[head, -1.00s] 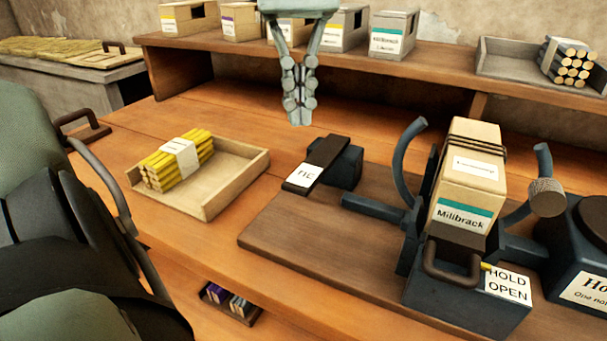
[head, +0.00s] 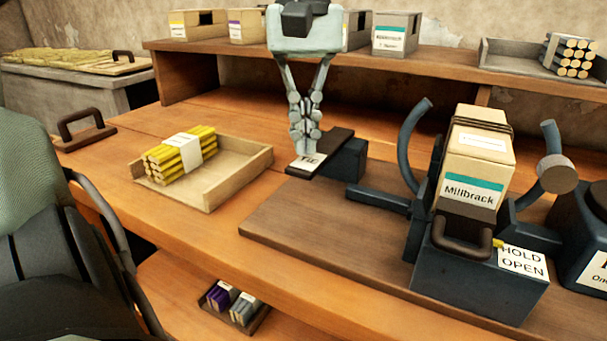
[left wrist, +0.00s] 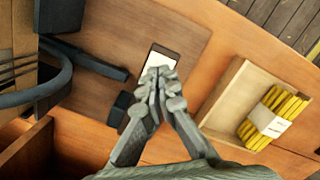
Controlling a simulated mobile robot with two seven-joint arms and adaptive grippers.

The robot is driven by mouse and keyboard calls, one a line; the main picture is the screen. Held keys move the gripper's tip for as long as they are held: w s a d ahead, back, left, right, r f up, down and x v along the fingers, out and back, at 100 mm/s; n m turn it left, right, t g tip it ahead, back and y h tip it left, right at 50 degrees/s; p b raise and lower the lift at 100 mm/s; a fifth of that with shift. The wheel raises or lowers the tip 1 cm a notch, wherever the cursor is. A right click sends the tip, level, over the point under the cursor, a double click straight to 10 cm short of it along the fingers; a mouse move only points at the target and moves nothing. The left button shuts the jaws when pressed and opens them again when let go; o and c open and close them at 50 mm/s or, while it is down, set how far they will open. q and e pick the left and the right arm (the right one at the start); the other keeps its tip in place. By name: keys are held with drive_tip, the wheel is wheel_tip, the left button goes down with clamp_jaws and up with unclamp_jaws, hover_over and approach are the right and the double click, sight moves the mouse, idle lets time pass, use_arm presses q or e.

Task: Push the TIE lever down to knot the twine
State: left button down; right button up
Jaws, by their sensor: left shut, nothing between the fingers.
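The TIE lever (head: 331,139) is a dark flat bar with a white TIE label at its near end, on a dark blue block (head: 350,160) at the board's back left. My left gripper (head: 306,152) is shut and empty, pointing down, its fingertips over the lever's label and partly hiding it. In the left wrist view the fingertips (left wrist: 157,78) cover part of the white label (left wrist: 161,60); I cannot tell whether they touch it. The press (head: 471,262) holds a Millbrack box (head: 475,150) with dark twine around its top. My right gripper is out of view.
An open wooden tray (head: 225,186) with a yellow stick bundle (head: 180,156) stands left of the lever. A blue arm (head: 378,199) and curved arm (head: 407,140) stand to its right. A shelf (head: 250,57) with several boxes runs behind.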

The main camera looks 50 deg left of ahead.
sight(304, 161)
use_arm(q)
drive_tip(key=shift+f, duration=0.3)
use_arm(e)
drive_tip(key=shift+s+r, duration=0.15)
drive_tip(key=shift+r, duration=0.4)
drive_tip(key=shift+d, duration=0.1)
use_arm(q)
drive_tip(key=shift+f+b, duration=1.5)
drive_tip(key=shift+f, duration=0.8)
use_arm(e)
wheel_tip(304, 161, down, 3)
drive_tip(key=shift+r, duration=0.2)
use_arm(q)
drive_tip(key=shift+r, duration=0.1)
